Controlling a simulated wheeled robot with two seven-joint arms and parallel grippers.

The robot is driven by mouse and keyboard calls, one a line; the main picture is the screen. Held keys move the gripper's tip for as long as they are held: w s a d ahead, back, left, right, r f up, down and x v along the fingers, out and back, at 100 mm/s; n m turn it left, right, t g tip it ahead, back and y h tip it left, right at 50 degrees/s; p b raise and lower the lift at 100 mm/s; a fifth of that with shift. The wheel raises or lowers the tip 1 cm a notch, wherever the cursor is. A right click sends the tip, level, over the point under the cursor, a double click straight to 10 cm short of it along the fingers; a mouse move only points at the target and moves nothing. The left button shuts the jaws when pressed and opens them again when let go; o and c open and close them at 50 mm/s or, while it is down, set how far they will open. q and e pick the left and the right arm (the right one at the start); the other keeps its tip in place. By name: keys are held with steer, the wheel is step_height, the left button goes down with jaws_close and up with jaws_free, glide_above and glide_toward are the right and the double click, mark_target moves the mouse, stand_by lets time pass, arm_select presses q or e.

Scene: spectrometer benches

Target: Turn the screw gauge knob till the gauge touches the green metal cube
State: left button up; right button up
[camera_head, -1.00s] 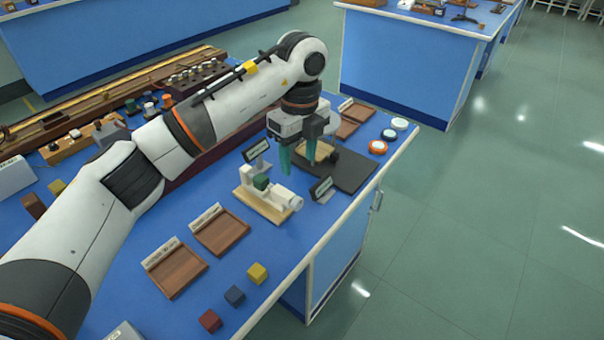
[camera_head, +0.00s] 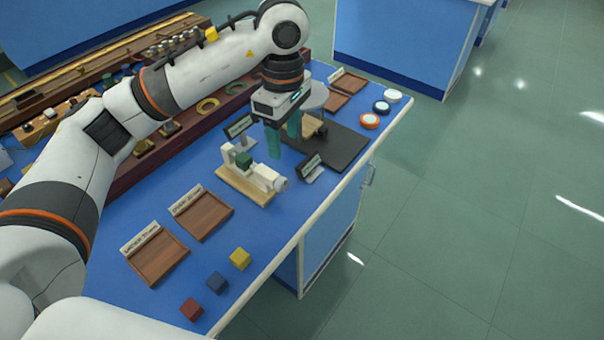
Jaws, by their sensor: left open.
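The screw gauge (camera_head: 262,174) is a white frame on a pale wooden base (camera_head: 232,180), with a round pale knob (camera_head: 280,184) at its right end. The green metal cube (camera_head: 244,160) sits in the gauge's frame; I cannot tell whether a gap is left beside it. My left gripper (camera_head: 284,144) points down with two teal fingers, open and empty. It appears just behind the gauge, above and apart from the knob. My right gripper is not in view.
Small label stands (camera_head: 311,165) flank the gauge. A dark mat (camera_head: 338,150) lies at right. Two wooden trays (camera_head: 204,216) and red, blue and yellow cubes (camera_head: 240,259) lie in front. Round discs (camera_head: 369,121) lie near the table's right edge. Blue tabletop right of the trays is clear.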

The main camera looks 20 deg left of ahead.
mark_target(284, 181)
arm_select(q)
steer(key=f, duration=0.4)
steer(key=f+m, duration=0.1)
steer(key=f, duration=0.3)
steer(key=f+m, duration=0.1)
steer(key=f, duration=0.3)
steer(key=shift+s+a, duration=0.15)
steer(key=shift+s, duration=0.25)
steer(key=c, duration=1)
